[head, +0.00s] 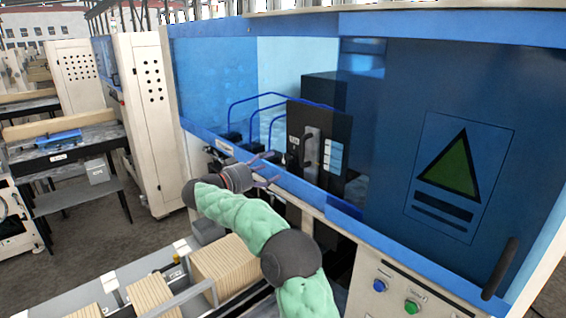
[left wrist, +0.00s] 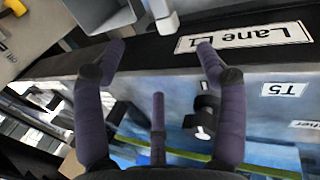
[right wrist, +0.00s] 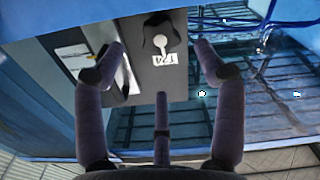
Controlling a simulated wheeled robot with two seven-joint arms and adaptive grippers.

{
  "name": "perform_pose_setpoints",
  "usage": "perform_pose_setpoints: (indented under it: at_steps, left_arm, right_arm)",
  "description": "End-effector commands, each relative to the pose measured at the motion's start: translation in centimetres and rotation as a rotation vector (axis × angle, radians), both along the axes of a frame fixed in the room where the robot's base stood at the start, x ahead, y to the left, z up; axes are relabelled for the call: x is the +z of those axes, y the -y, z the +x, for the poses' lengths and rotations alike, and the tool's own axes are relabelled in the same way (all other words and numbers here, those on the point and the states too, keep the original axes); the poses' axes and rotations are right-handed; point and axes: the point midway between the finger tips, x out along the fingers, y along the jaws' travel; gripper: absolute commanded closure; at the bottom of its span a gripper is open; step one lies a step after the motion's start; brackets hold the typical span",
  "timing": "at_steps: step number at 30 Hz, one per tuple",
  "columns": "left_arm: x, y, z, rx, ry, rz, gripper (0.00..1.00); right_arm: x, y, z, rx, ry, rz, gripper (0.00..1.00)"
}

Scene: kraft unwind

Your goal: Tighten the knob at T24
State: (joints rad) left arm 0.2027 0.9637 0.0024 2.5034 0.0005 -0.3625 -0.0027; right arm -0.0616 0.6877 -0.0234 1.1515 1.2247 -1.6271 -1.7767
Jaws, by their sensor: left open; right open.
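A dark knob (right wrist: 157,36) with a pale round part sits on a grey panel face (right wrist: 150,82) in the right wrist view. A small white tag (right wrist: 164,59) lies beside it; its upside-down text is too small to read surely. My right gripper (right wrist: 159,50) is open, its fingertips spread to either side of the knob, with nothing between them; contact is not visible. In the head view my right gripper (head: 266,171) is at the machine's blue front edge, left of the dark panel (head: 318,140). My left gripper (left wrist: 160,50) is open and empty in its wrist view.
The left wrist view shows a Lane L1 sign (left wrist: 243,37), a T5 tag (left wrist: 285,90) and a dark knob (left wrist: 203,112). In the head view, a blue see-through door (head: 450,120) stands right, buttons (head: 411,307) sit below, and stacked brown sheets (head: 225,262) lie at the front.

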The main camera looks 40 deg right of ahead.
Motion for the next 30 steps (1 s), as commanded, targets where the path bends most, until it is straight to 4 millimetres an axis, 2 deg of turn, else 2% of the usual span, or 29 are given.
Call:
perform_pose_setpoints:
  at_steps: [1, 6, 12, 18, 25, 26, 30]
  left_arm:
    - [0.0, 0.0, 0.0, 0.000, 0.000, 0.000, 0.28]
    - [0.0, 0.0, 0.0, 0.000, 0.000, 0.000, 0.28]
    - [0.0, 0.0, 0.0, 0.000, 0.000, 0.000, 0.28]
    - [0.0, 0.0, 0.0, 0.000, 0.000, 0.000, 0.28]
    - [0.0, 0.0, 0.0, 0.000, 0.000, 0.000, 0.28]
    - [0.0, 0.0, 0.0, 0.000, 0.000, 0.000, 0.28]
    - [0.0, 0.0, 0.0, 0.000, 0.000, 0.000, 0.28]
  right_arm:
    - [-0.1, 1.1, 0.0, -0.004, 0.000, 0.001, 0.30]
    - [0.0, 4.1, 0.3, -0.003, 0.001, 0.001, 0.30]
    - [-0.1, 6.4, 0.5, -0.002, 0.000, 0.000, 0.30]
    - [0.0, 7.2, 0.6, 0.001, 0.000, 0.000, 0.30]
    - [0.0, 7.3, 0.6, 0.001, 0.000, 0.000, 0.30]
    - [0.0, 7.3, 0.6, 0.001, 0.000, 0.000, 0.35]
    - [0.0, 7.2, 0.6, 0.000, 0.000, 0.001, 0.75]
